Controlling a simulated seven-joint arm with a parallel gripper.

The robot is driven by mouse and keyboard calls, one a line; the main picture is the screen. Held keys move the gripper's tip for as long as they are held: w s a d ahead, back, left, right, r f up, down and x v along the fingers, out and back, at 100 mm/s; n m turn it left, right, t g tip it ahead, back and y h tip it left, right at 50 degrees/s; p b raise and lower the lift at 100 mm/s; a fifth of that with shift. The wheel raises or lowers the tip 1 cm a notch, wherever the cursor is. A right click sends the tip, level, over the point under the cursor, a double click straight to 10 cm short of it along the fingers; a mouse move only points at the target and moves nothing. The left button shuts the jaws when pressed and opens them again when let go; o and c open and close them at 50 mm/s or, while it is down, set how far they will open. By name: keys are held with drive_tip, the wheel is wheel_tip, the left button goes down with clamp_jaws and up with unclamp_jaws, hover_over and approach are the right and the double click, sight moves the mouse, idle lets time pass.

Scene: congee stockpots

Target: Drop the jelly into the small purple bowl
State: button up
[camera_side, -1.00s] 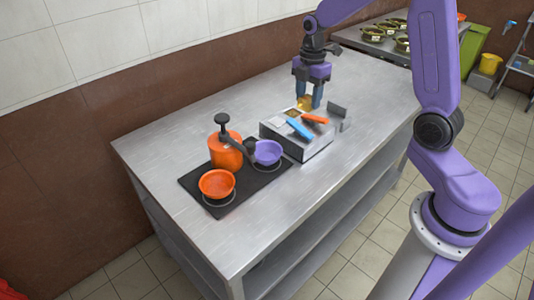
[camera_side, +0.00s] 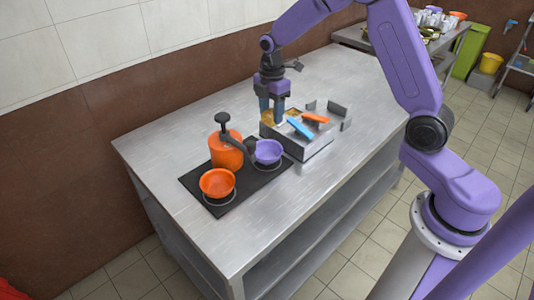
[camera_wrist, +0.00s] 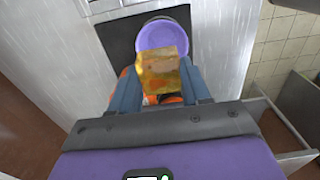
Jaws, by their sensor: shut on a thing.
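My gripper (camera_side: 272,110) is shut on the jelly, a yellow-amber translucent block. In the wrist view the jelly (camera_wrist: 162,72) sits between the two blue fingertips (camera_wrist: 160,84). In the side view the jelly (camera_side: 267,117) shows partly, behind and beside the fingers. The small purple bowl (camera_side: 267,152) stands on the black hob, in front of and below my gripper. In the wrist view the bowl (camera_wrist: 163,36) lies beyond the jelly, which covers part of it. The inside of the bowl that shows looks empty.
An orange pot with a dark handle (camera_side: 226,152) and an orange bowl (camera_side: 217,183) stand on the black hob (camera_side: 190,180) beside the purple bowl. The table's near part is clear.

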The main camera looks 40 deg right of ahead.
sight(271, 124)
drive_tip(key=shift+f, duration=2.4)
drive_tip(key=o, duration=1.1)
drive_tip(key=shift+o, duration=0.2)
wheel_tip(271, 124, up, 18)
drive_tip(key=shift+f, duration=0.25)
